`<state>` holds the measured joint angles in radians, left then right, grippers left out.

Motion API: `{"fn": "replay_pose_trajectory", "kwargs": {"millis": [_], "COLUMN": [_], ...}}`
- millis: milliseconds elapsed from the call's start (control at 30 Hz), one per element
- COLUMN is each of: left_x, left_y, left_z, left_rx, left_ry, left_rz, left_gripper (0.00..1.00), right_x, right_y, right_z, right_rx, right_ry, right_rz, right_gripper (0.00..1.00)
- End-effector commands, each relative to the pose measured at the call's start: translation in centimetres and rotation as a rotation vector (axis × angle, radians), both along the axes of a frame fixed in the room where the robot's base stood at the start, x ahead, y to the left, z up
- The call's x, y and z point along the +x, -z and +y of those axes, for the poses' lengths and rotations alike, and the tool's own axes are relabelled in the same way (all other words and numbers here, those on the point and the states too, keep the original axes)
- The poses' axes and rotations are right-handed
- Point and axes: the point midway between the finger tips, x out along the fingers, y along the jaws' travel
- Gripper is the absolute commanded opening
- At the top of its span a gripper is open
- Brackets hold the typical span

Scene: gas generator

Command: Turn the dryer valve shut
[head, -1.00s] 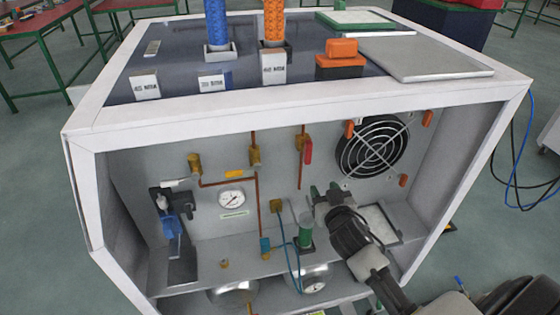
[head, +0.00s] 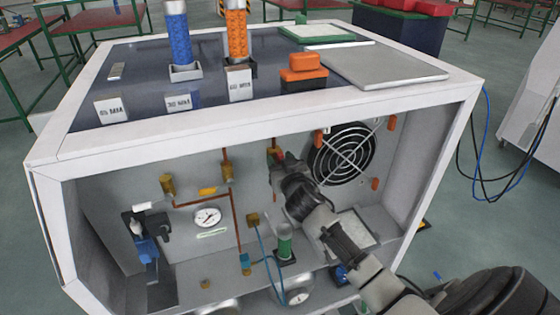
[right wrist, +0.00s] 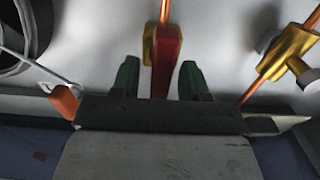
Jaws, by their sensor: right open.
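A valve with a red handle (right wrist: 167,62) and a brass body sits on a copper pipe on the back panel of the cabinet. In the head view its brass body (head: 272,153) shows in part, and my right gripper hides most of the handle. My right gripper (head: 280,168) is in front of this valve. In the right wrist view my gripper (right wrist: 158,80) is open, its two green fingertips on either side of the red handle. I see a gap on both sides, so the handle is not gripped. My left gripper is not in view.
A fan (head: 342,153) is right of the valve. Other brass valves (head: 167,185) and a round gauge (head: 207,217) are to the left. A green cylinder (head: 285,241) stands below my arm. The cabinet's white frame (head: 270,125) runs along the opening's top.

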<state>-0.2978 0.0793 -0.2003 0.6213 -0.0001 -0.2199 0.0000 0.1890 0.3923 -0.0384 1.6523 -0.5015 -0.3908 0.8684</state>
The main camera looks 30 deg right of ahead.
Motion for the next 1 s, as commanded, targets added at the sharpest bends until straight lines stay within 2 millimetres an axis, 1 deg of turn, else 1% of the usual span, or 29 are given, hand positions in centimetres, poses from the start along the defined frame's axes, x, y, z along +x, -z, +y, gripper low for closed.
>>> {"fn": "replay_pose_trajectory", "kwargs": {"millis": [267,367,400,567,600,833,1000], "left_x": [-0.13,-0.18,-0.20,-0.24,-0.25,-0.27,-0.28], "left_y": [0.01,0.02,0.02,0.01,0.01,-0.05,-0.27], "left_z": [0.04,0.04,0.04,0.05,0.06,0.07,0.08], "left_rx": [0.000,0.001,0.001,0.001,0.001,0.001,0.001], "left_ry": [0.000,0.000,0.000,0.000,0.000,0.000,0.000], "left_rz": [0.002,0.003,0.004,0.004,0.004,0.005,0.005], "left_gripper": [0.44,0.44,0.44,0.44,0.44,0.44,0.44], "right_x": [0.19,0.18,0.18,0.18,0.17,0.17,0.18], "right_y": [0.02,0.02,0.02,0.02,0.03,0.01,0.00], "right_z": [-0.05,-0.04,-0.04,-0.04,-0.04,-0.01,0.05], "right_rx": [0.000,0.000,0.000,0.000,0.000,-0.015,-0.074], "right_ry": [0.000,0.000,0.000,0.000,0.000,0.000,0.000], "right_rz": [0.000,0.000,0.000,0.001,0.001,0.005,0.020], "right_gripper": [0.45,0.32,0.26,0.02,0.00,0.00,0.00]}}
